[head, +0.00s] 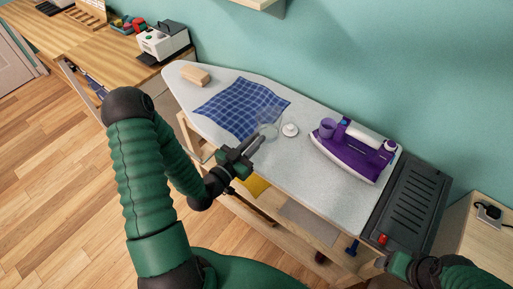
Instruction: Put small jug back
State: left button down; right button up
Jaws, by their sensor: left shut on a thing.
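A small clear jug (269,122) is over the grey ironing board, at the lower right edge of the blue checked cloth (238,106). It is see-through and its outline is faint. My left gripper (257,145) reaches in from the left and is shut on the jug's near side. I cannot tell whether the jug touches the board. My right gripper (381,262) is low at the right, by the board's front right corner; its fingers are too small to read.
The ironing board (265,175) carries a small white round piece (290,130), a purple iron (352,152) and a wooden block (195,76). A dark ridged rest (408,205) is at its right end. A wooden counter with a white appliance (163,41) stands at the back left.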

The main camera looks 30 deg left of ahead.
pick_arm(q)
jog(key=shift+w+a+f, duration=0.15)
jog(key=shift+w+a, duration=0.3)
jog(key=shift+w, duration=0.1)
jog(key=shift+w+a+f, duration=0.15)
jog(key=shift+w+a, duration=0.3)
jog(key=shift+w, duration=0.05)
jog(key=f, duration=0.3)
jog(key=shift+a, duration=0.25)
jog(key=shift+d, duration=0.45)
jog(key=shift+f, duration=0.3)
jog(key=c, duration=1.7)
grip_release()
jog(key=shift+s+a, duration=0.1)
jog(key=shift+c, duration=0.2)
jog(key=o, duration=0.3)
jog(key=shift+a, duration=0.2)
jog(key=shift+d+r, duration=0.1)
jog(key=shift+s+r, duration=0.1)
jog(key=shift+s, duration=0.05)
jog(key=s, duration=1.1)
jog(key=shift+s+a+b, duration=0.3)
jog(key=shift+a+b, duration=0.15)
pick_arm(e)
jog(key=shift+a+f, duration=0.2)
jog(key=shift+a, duration=0.25)
